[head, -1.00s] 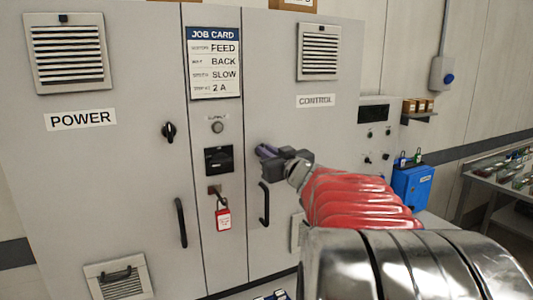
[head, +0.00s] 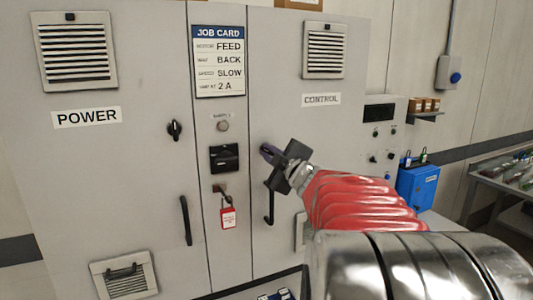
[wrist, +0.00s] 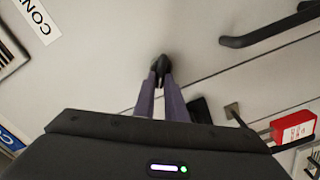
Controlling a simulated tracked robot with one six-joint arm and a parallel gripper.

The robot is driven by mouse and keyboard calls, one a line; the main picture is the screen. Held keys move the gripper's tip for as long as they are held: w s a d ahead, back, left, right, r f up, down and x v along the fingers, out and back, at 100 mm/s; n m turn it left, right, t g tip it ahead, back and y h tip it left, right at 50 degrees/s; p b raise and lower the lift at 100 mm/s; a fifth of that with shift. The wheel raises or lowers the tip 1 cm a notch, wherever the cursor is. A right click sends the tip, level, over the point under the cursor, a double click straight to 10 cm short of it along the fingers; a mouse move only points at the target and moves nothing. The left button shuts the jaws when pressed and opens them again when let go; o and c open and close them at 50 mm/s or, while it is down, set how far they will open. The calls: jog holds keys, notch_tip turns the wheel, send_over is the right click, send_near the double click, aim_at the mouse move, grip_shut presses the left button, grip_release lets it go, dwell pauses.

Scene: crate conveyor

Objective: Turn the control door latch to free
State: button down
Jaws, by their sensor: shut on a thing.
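The control door latch (wrist: 161,63) is a small black knob on the grey control door (head: 325,160), below the CONTROL label (head: 321,99). In the wrist view my gripper (wrist: 160,84) is shut on the latch, with its two purple-grey fingers on either side of it. In the head view my gripper (head: 270,153) reaches the door from the right and looks rolled at a slant. My fingers hide the latch there, so its exact angle is hard to tell.
The control door's black handle (head: 269,204) is just below my gripper. A red padlock tag (head: 228,218) hangs on the middle panel under a black switch (head: 224,158). The power door (head: 110,180) with its own latch (head: 174,130) is left. A blue box (head: 417,187) stands at right.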

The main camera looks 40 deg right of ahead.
jog(key=shift+w+a+f+n, duration=0.1)
jog(key=shift+f+n, duration=0.05)
jog(key=shift+n, duration=1)
jog(key=shift+a+f+n, duration=0.1)
jog(key=shift+f+n, duration=0.05)
jog(key=shift+n, duration=0.95)
jog(key=shift+w+a+f+n, duration=0.1)
jog(key=shift+f+n, duration=0.05)
jog(key=shift+n, duration=1)
jog(key=c, duration=1.8)
grip_release()
jog(key=shift+s+d, duration=0.1)
jog(key=v, duration=1.3)
jog(key=shift+s, duration=0.35)
